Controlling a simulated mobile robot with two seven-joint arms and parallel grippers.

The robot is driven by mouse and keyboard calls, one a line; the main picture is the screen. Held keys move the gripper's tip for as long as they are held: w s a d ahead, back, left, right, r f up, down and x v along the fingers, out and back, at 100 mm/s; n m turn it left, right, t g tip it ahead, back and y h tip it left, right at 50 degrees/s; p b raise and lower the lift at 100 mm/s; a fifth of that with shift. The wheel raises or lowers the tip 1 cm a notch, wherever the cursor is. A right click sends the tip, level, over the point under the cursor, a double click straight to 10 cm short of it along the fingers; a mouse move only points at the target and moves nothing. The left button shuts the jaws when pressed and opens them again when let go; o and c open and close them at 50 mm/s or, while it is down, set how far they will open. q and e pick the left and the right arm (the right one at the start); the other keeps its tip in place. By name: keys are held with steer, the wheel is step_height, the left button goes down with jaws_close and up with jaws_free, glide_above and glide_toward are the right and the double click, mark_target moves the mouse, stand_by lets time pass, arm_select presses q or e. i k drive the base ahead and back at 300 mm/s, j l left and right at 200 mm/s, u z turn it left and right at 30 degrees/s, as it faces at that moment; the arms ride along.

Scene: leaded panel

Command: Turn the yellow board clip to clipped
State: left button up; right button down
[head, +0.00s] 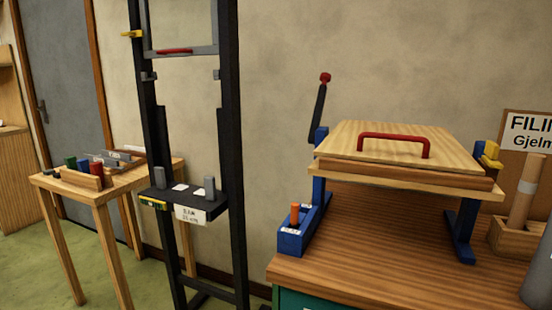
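Two yellow parts could be the board clip, and I cannot tell which one it is. A small yellow piece (132,34) sticks out sideways at the upper left of the tall black stand (230,130). A yellow block (490,153) sits on a blue bracket at the right side of the wooden press (400,145). Both are too small to read a clipped or unclipped state. Neither of my grippers is in view.
The press has a red handle (395,138) and a raised lever with a red knob (325,78); it stands on a wooden bench (390,235). A blue box (292,240) with an orange peg is at its left. A small wooden table (100,190) holds tools.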

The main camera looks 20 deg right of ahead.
mark_target(492, 150)
steer(key=z, duration=1.85)
steer(key=i+l+u, duration=0.2)
steer(key=l, duration=0.25)
steer(key=i, duration=0.1)
